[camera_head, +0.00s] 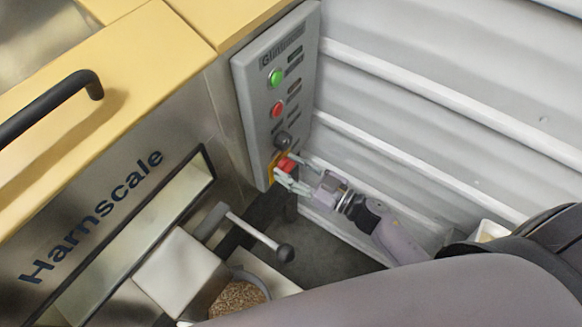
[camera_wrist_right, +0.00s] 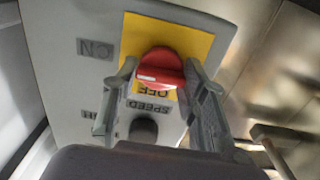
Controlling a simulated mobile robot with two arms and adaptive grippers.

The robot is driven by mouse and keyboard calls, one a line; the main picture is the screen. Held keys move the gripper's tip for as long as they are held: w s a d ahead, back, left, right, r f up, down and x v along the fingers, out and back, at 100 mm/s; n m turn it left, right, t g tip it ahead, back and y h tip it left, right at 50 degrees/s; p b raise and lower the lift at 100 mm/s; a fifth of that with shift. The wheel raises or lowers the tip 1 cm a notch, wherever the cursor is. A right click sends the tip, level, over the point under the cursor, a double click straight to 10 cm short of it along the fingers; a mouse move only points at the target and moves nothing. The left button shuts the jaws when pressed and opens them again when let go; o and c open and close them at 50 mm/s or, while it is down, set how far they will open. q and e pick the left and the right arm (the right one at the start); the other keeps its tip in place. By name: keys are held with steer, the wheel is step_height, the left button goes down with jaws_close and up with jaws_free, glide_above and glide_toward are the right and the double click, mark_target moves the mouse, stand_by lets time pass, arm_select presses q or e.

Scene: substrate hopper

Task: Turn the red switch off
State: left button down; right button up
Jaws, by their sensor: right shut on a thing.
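The red switch (camera_head: 287,165) is a rotary knob on a yellow plate at the low end of a grey control panel (camera_head: 246,97). My right gripper (camera_head: 288,179) is at the switch. In the wrist view the right gripper (camera_wrist_right: 162,80) has one finger on each side of the knob, shut on it. My left gripper does not show in either view.
The panel also carries a green button (camera_head: 276,77), a red button (camera_head: 278,109) and a black knob (camera_head: 283,140). A ball-ended lever (camera_head: 285,253) and a container of brown grain (camera_head: 238,298) are below. A ribbed grey wall (camera_head: 450,90) is at the right.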

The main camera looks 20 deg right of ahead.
steer(key=shift+n, duration=0.4)
steer(key=shift+c, duration=0.3)
steer(key=n, duration=0.7)
steer(key=shift+s+a+f, duration=0.1)
steer(key=shift+f, duration=0.05)
steer(key=n+b, duration=0.1)
steer(key=n, duration=0.4)
steer(key=shift+f, duration=0.1)
steer(key=n+b, duration=0.1)
steer(key=n, duration=0.4)
steer(key=shift+b, duration=0.4)
steer(key=o, duration=1.2)
steer(key=shift+c, duration=0.2)
